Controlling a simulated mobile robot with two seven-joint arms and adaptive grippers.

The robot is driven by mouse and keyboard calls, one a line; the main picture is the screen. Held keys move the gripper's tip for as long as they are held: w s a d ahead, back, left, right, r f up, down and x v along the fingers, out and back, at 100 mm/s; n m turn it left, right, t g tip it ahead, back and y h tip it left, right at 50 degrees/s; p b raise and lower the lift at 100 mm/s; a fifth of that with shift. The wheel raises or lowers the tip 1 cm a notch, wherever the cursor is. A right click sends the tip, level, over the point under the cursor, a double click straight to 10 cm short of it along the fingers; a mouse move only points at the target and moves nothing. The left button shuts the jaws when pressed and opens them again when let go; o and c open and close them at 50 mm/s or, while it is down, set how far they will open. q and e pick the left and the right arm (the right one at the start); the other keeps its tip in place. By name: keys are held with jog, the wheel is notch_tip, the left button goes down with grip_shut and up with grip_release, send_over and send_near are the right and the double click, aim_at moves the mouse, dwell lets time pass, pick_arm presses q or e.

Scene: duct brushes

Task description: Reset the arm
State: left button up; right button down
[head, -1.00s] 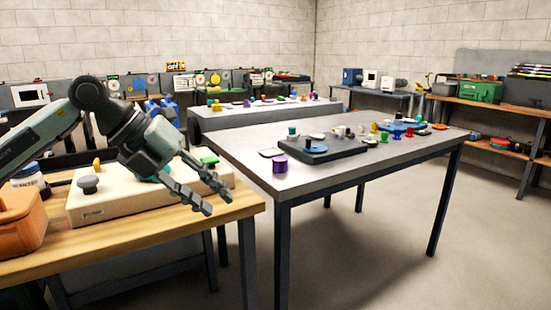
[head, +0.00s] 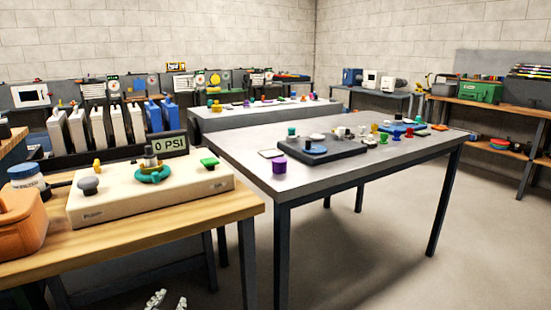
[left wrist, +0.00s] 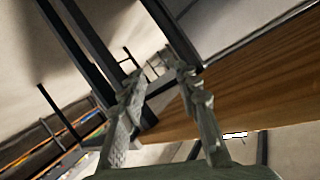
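My left gripper (head: 168,300) shows only as two grey fingertips at the bottom edge of the head view, below the front edge of the wooden bench. Its tips are apart with nothing between them. In the left wrist view both fingers of the left gripper (left wrist: 162,80) show, spread with an empty gap. The wooden bench edge (left wrist: 255,85) runs to the right of the fingers there, with dark legs behind them. The rest of my left arm is out of the head view. My right gripper is in neither view.
A grey table (head: 330,182) with small coloured parts stands to the right. Open floor lies in front.

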pick_arm(q)
jog(key=s+a+f+n+g, duration=0.1)
jog(key=s+f+g, duration=0.4)
jog(key=s+f, duration=0.5)
jog(key=s+a+f+n+g, duration=0.1)
jog(key=s+f+g, duration=0.4)
jog(key=s+f, duration=0.5)
jog(key=s+a, duration=0.1)
jog(key=s, duration=0.5)
jog(key=shift+s+f+n+g, duration=0.2)
jog(key=shift+n+g, duration=0.1)
jog(key=shift+g, duration=0.1)
jog(key=shift+w, duration=0.1)
dwell(0.6)
